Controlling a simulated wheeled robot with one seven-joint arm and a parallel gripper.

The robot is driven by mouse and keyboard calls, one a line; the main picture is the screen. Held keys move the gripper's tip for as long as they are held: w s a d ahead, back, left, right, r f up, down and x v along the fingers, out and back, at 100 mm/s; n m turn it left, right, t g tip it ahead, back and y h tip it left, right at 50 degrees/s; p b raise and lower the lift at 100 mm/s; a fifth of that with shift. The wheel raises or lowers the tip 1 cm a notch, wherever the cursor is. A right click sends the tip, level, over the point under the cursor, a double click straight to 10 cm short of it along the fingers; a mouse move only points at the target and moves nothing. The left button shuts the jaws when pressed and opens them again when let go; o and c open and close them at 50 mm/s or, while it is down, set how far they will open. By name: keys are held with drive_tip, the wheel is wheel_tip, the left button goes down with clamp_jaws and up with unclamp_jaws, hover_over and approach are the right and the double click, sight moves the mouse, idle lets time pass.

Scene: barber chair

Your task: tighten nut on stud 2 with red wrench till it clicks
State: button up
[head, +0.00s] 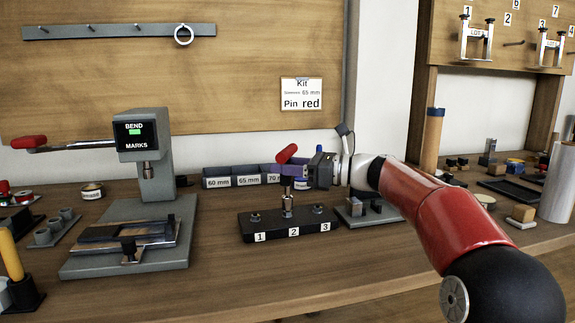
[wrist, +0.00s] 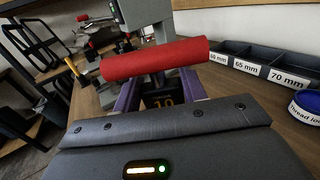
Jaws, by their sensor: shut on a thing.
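The red wrench (head: 286,154) stands upright over the black stud block, its red handle on top and its metal socket end down at stud 2. My gripper (head: 291,171) reaches in from the right, shut on the wrench below the handle. In the wrist view the red handle (wrist: 155,60) lies across the top, between and beyond the purple fingers. A small dark display with amber digits shows beneath it; I cannot read it surely. The stud block (head: 262,228) carries labels 1, 2 and 3. The nut on stud 2 is hidden by the socket.
A bend press (head: 152,180) with a red lever stands left of the block. Labelled bins (head: 232,175) stand behind it. A small grey stand (head: 366,212) is close on the right, under my arm. The bench front is clear.

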drive_tip(key=shift+f+b, duration=0.35)
drive_tip(key=shift+f, duration=0.4)
idle(0.9)
drive_tip(key=shift+m+t+h+b, duration=0.6)
drive_tip(key=shift+m+t+b, duration=0.3)
drive_tip(key=shift+t, duration=0.45)
drive_tip(key=shift+m+t+h+b, duration=0.6)
drive_tip(key=shift+m+t+b, duration=0.3)
drive_tip(key=shift+t, duration=0.45)
drive_tip(key=shift+m+t+h, duration=0.3)
drive_tip(key=shift+m+t, duration=0.2)
drive_tip(key=shift+r, duration=0.1)
